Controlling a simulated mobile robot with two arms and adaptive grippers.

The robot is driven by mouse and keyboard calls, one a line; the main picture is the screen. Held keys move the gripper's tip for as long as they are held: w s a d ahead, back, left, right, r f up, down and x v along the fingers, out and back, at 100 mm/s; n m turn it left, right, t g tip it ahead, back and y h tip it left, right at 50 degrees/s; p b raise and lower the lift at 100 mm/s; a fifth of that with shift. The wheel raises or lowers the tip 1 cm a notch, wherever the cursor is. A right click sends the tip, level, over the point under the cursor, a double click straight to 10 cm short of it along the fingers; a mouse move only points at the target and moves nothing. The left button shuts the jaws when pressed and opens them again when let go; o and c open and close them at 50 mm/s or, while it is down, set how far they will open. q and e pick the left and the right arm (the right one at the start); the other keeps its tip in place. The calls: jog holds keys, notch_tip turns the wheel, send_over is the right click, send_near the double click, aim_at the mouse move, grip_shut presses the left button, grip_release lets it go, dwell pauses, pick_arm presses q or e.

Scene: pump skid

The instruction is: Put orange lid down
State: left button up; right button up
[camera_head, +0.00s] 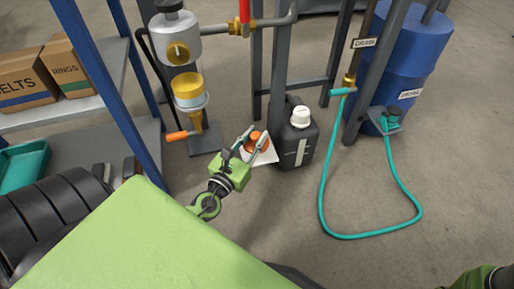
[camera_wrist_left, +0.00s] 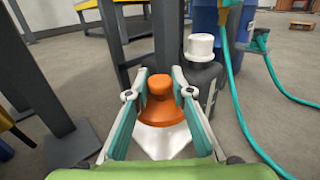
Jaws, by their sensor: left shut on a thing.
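The orange lid (camera_head: 257,140) is between the fingers of my left gripper (camera_head: 252,142), which is shut on it. In the left wrist view the lid (camera_wrist_left: 160,103) has a round knob on top and a wider base, with the teal finger pads of my left gripper (camera_wrist_left: 160,95) on either side. A white sheet (camera_head: 265,155) lies on the floor just below the lid. I cannot tell whether the lid touches it. The sheet also shows in the left wrist view (camera_wrist_left: 165,143). My right gripper is not in view.
A dark jug with a white cap (camera_head: 297,146) stands right beside the white sheet. A teal hose (camera_head: 352,236) loops on the floor to the right, near a blue drum (camera_head: 408,55). A grey post (camera_head: 279,75) stands behind. An orange-handled valve (camera_head: 178,136) is at left.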

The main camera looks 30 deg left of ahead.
pick_arm(q)
jog(key=shift+w+f, duration=0.35)
jog(key=shift+f, duration=0.1)
jog(key=f+b, duration=0.3)
jog(key=b, duration=0.1)
jog(key=shift+w+a+f, duration=0.1)
jog(key=shift+w+f, duration=0.15)
jog(key=shift+f, duration=0.05)
jog(key=shift+f, duration=0.1)
jog(key=shift+f, duration=0.15)
jog(key=o, duration=1.1)
jog(key=shift+r, duration=0.35)
jog(key=s, duration=0.4)
jog(key=s+d+p, duration=0.1)
jog(key=s, duration=0.3)
jog(key=s+p, duration=0.1)
jog(key=s, duration=0.3)
jog(key=shift+d+f, duration=0.1)
jog(key=shift+d, duration=0.1)
